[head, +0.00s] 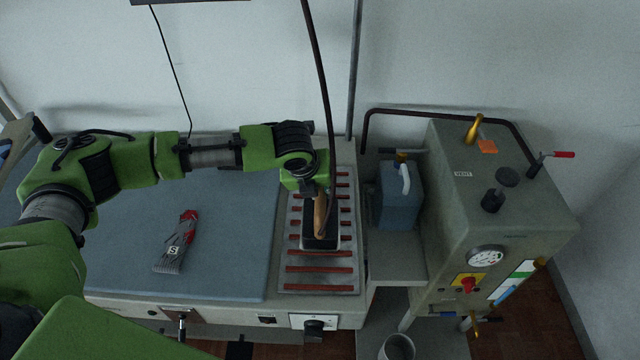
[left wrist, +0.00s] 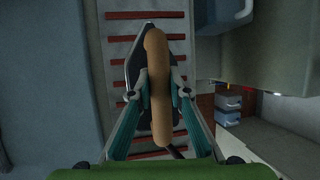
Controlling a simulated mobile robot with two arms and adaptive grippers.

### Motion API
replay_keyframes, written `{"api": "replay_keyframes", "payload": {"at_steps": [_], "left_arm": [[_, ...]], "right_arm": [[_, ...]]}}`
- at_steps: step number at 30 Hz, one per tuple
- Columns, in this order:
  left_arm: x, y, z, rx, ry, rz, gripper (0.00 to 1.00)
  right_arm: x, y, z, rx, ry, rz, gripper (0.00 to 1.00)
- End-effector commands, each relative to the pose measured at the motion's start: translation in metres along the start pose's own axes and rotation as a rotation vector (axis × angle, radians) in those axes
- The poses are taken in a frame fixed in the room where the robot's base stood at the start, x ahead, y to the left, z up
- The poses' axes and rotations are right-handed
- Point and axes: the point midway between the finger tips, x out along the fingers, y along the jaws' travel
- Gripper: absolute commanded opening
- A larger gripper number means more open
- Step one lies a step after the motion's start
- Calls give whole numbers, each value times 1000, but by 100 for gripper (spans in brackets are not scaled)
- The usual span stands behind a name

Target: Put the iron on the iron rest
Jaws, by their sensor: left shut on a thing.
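The iron (head: 330,241) has a dark body and a long tan handle. In the head view it is over the iron rest (head: 318,275), a grey plate with red-brown bars at the right end of the board. My left gripper (head: 317,190) is shut on the iron's handle. In the left wrist view the handle (left wrist: 157,85) runs between the two fingers of my left gripper (left wrist: 160,92), with the bars of the rest (left wrist: 120,50) around the iron. I cannot tell whether the sole touches the bars. My right gripper is not in view.
The blue-grey ironing board (head: 225,270) lies left of the rest, with a grey and red printed item (head: 177,242) on it. A blue jug (head: 400,195) and a grey boiler cabinet (head: 500,190) stand right. A dark cable (head: 322,70) hangs above the iron.

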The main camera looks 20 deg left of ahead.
Motion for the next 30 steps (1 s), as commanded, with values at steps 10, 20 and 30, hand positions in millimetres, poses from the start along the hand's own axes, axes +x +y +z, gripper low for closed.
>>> {"api": "replay_keyframes", "payload": {"at_steps": [10,20,30], "left_arm": [[0,0,0,0,1,0,34],[-15,0,0,-1,0,-2,34],[-86,0,1,0,-3,-3,34]], "right_arm": [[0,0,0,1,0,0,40],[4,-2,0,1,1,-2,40],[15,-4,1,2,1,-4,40]]}}
